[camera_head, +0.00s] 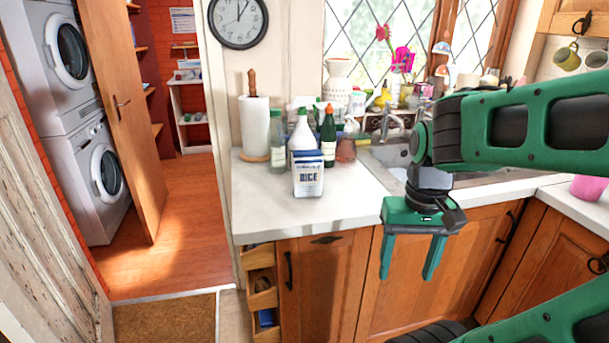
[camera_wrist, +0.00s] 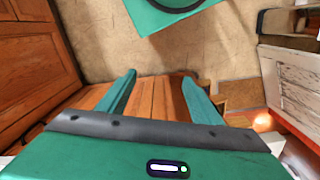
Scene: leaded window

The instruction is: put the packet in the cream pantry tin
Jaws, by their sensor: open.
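The packet (camera_head: 307,174) is white and dark blue with "RICE" on its front. It stands upright on the white counter near the front edge, in front of several bottles. My gripper (camera_head: 407,274) is open and empty, to the right of the packet. It points down in front of the wooden cabinet doors, apart from the packet. In the wrist view my gripper (camera_wrist: 158,76) shows nothing between its fingers but wood behind. The packet does not show in the wrist view. I cannot make out a cream pantry tin in either view.
The counter (camera_head: 350,205) is clear right of the packet, up to the sink (camera_head: 392,155). A paper towel roll (camera_head: 254,127), a white spray bottle (camera_head: 302,135) and a dark green bottle (camera_head: 328,138) stand behind. Open slatted compartments (camera_head: 262,280) are below the counter's left end.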

